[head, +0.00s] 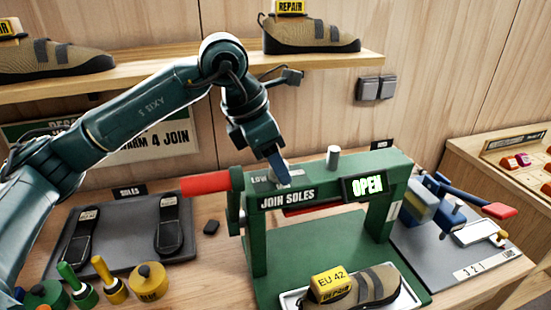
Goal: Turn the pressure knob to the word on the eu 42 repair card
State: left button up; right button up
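The green press (260,243) stands on the bench, marked JOIN SOLES, with a lit OPEN sign (367,185). On its top is a plate (259,177) reading LOW; the rest of its scale is hidden by my gripper. My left gripper (279,172) points down at this plate with its fingertips at or just above it. The fingers overlap, so I cannot tell whether they are shut on the pressure knob, which I cannot make out. A yellow EU 42 card (330,282) sits on a tan shoe (375,287) in the press; its smaller print is unclear. My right gripper is out of view.
A red lever (205,182) sticks out left of the press, and a grey post (333,158) rises from its top. Soles lie on a dark mat (123,235) at left. A blue clamp device (430,205) stands at right. A shelf (180,73) with shoes runs behind.

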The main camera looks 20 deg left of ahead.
pick_arm(q)
jog(key=c, duration=0.8)
